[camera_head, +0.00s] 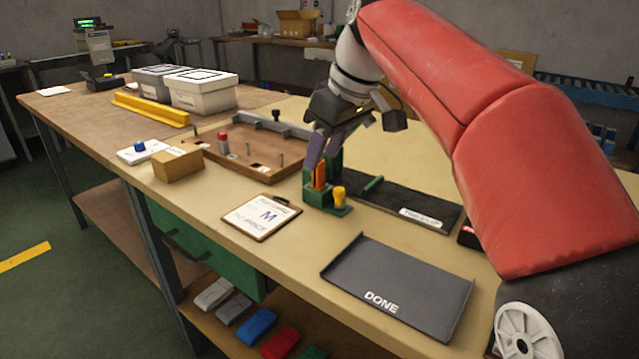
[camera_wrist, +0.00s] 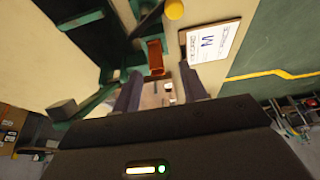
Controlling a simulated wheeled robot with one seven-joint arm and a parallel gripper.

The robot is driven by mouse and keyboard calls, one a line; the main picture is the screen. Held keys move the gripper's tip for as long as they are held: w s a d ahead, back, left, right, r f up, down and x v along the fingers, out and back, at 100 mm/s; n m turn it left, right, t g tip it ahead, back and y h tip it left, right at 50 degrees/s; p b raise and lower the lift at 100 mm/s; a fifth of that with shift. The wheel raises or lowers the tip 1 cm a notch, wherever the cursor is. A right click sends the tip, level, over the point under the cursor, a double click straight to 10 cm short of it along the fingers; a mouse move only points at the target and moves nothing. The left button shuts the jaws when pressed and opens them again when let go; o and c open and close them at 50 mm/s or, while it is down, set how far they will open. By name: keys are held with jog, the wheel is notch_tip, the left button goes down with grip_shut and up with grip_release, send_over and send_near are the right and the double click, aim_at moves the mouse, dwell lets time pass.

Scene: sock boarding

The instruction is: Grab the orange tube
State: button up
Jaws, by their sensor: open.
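The orange tube (camera_head: 319,175) stands upright in a green holder (camera_head: 318,196) near the middle of the table. In the wrist view the orange tube (camera_wrist: 155,56) shows just ahead of the fingertips, between their lines. My gripper (camera_head: 322,158) is open and comes down from above, its fingers close around or beside the tube's upper part in the head view. My gripper's fingers also show apart in the wrist view (camera_wrist: 160,88), with nothing clearly between them. Whether the fingers touch the tube, I cannot tell. A yellow knob (camera_head: 339,194) stands at the holder's right side.
A clipboard marked M (camera_head: 262,217) lies left of the holder. A dark tray marked DONE (camera_head: 400,287) lies in front. A dark tool tray (camera_head: 410,202) is to the right. A wooden board with pegs (camera_head: 236,160) and a cardboard box (camera_head: 178,164) are to the left.

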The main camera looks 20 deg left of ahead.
aim_at(318, 175)
jog(key=x, duration=0.4)
jog(key=shift+w+f+b, duration=0.15)
jog(key=shift+w+b, duration=0.1)
jog(key=shift+b, duration=0.1)
jog(key=shift+c, duration=0.3)
grip_shut()
